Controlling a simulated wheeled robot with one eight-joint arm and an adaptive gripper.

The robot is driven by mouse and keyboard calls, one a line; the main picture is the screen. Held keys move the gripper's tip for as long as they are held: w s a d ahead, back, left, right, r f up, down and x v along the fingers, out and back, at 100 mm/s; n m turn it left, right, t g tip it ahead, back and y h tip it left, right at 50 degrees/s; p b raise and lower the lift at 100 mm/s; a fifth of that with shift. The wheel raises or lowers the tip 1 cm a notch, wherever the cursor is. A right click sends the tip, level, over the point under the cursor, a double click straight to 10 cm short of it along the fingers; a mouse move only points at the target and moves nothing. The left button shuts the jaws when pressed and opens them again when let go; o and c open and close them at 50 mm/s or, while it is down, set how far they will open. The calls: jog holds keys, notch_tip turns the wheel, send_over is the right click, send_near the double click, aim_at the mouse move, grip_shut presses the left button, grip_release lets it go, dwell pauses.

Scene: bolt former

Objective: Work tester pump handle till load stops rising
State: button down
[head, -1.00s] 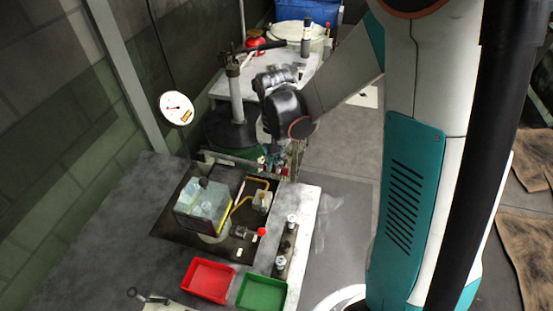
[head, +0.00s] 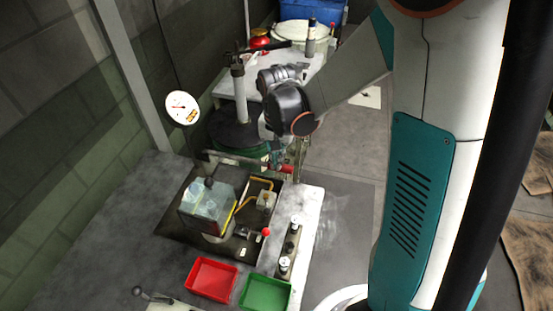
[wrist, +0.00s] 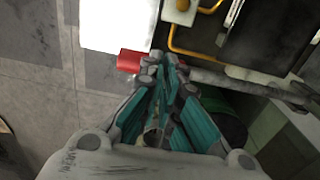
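The tester on the bench has a clear-sided box (head: 209,204), yellow pipes (head: 246,196) and a round white gauge (head: 182,107) with a red needle; its reading is too small to tell. A grey bar (head: 236,159), which looks like the pump handle, runs along the bench's far edge. In the wrist view the bar (wrist: 240,75) lies right of my fingertips, and a red grip-like end (wrist: 130,61) lies left of them. My gripper (wrist: 165,64) has its fingertips close together at the bar. I cannot tell whether the bar is between them. The head view mostly hides the fingers.
A red tray (head: 211,279) and a green tray (head: 265,293) stand at the bench front. A red knob (head: 266,232) and several metal fittings stand nearby. Behind my gripper are a white table (head: 300,72) and a dark round base. Open floor (head: 345,160) lies right of the bench.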

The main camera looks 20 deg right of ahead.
notch_tip(320, 180, up, 8)
jog(key=p, duration=0.5)
jog(key=shift+s+d+r, duration=0.2)
jog(key=shift+d+r, duration=0.05)
jog(key=shift+w+a, duration=0.1)
dwell(1.0)
